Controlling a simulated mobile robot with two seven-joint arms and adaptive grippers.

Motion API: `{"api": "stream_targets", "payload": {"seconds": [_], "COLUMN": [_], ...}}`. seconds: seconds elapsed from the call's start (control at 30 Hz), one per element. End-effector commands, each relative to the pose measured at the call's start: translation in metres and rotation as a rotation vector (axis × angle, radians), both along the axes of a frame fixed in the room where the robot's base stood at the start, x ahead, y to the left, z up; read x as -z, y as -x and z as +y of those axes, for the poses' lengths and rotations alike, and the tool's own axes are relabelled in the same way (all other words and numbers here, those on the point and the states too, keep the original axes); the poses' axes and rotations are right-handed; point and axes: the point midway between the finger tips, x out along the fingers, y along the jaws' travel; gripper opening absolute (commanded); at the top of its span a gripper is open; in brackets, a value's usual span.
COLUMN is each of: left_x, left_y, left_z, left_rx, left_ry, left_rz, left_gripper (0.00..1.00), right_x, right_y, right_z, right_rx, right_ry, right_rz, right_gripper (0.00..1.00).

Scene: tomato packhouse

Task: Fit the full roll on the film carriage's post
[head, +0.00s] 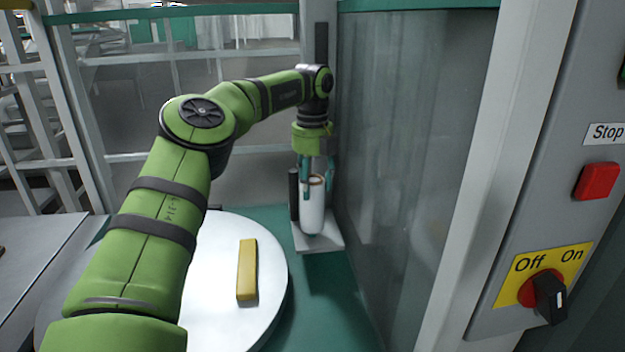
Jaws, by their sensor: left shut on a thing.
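My left gripper (317,184) points down at the far end of the turntable area and is shut on the full roll (314,212). The roll is white and upright, with a brown core rim at its top. It stands over the pale plate of the film carriage (331,243), its lower end close to the plate. A dark upright roller (294,196) is just left of the roll. The post is hidden, so I cannot tell whether the roll is around it or touching the plate. My right gripper is not in view.
A round white turntable (222,310) with a yellow bar (247,270) on it lies in front of the carriage. A clear panel (410,150) stands close on the right. Further right are a red Stop button (596,181) and an Off/On switch (548,295). Metal rails are at left.

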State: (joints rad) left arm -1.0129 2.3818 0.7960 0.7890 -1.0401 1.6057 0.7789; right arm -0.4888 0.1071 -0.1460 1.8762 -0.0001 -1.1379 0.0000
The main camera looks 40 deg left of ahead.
Motion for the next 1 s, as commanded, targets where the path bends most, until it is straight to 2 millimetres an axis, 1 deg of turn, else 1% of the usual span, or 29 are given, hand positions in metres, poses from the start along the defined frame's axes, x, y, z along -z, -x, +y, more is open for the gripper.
{"api": "stream_targets", "payload": {"seconds": [0.37,0.67,0.7,0.73,1.0], "left_x": [0.015,0.016,0.016,0.016,0.016], "left_y": [0.0,0.0,0.0,0.0,0.0], "left_z": [0.0,0.0,0.0,0.0,0.0], "left_rx": [0.0,0.0,0.0,0.0,0.0], "left_ry": [0.001,0.001,0.001,0.001,0.001], "left_rz": [0.0,-0.002,-0.002,-0.002,-0.001], "left_gripper": [0.3,0.3,0.72,0.84,0.84], "right_x": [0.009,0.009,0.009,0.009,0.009], "right_y": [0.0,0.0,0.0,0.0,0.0], "right_z": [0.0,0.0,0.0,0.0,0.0], "right_rx": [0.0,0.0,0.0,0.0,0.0], "right_ry": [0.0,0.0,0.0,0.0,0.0], "right_rz": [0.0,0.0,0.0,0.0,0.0], "right_gripper": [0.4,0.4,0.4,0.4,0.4]}}
